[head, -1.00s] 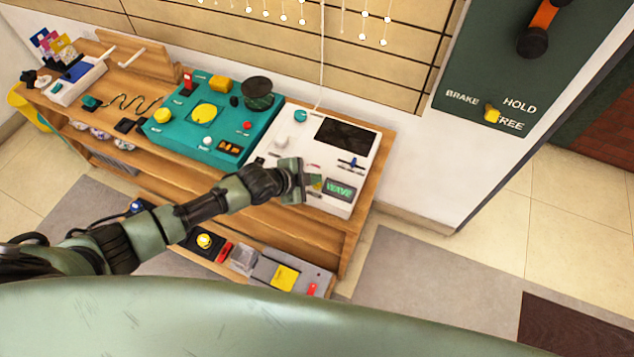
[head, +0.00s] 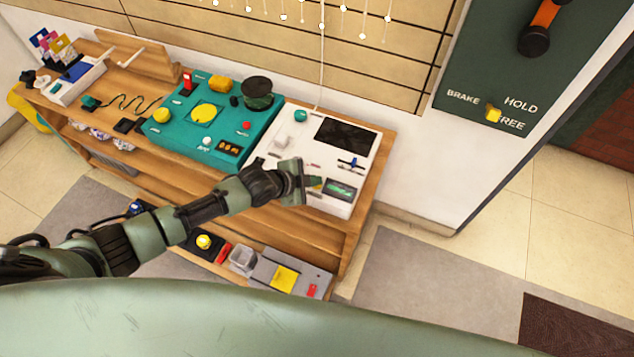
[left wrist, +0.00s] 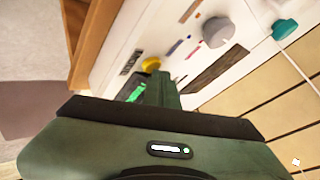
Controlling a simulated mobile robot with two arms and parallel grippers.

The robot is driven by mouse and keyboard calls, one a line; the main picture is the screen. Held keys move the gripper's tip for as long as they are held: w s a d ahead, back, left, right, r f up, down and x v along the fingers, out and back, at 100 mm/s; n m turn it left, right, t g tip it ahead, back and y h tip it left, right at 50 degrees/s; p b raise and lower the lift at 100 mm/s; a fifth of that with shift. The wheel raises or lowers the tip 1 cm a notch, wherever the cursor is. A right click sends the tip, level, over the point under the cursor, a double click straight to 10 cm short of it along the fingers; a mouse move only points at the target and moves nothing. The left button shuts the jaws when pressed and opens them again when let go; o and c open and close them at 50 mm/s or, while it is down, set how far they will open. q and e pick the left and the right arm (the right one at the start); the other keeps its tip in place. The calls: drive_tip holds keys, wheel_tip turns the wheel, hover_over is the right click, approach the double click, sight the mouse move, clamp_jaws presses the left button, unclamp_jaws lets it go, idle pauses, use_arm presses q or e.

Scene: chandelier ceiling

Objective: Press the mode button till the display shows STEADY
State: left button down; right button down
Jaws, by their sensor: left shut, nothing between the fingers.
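The white control panel (head: 325,135) lies on the right end of the wooden bench. Its small display (head: 340,189) is dark with green marks that I cannot read; part of it also shows green in the left wrist view (left wrist: 138,92). A yellow button (left wrist: 151,64) sits beside the display in the left wrist view; its label is too small to read, so I cannot tell if it is the mode button. My left gripper (head: 317,182) is shut and empty, its tip beside the display and close to the yellow button. I cannot tell whether it touches. My right gripper is not in view.
The panel also carries a teal knob (head: 300,115), a dark screen (head: 346,134) and a blue slider (head: 351,163). A teal console (head: 180,135) stands to its left. Boxes with yellow and red parts (head: 285,278) sit on the lower shelf.

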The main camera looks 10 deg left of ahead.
use_arm(q)
drive_tip(key=shift+r, duration=0.1)
drive_tip(key=shift+r+p, duration=0.8)
drive_tip(key=shift+p, duration=0.05)
wheel_tip(320, 180, up, 5)
drive_tip(key=p, duration=0.4)
idle(0.6)
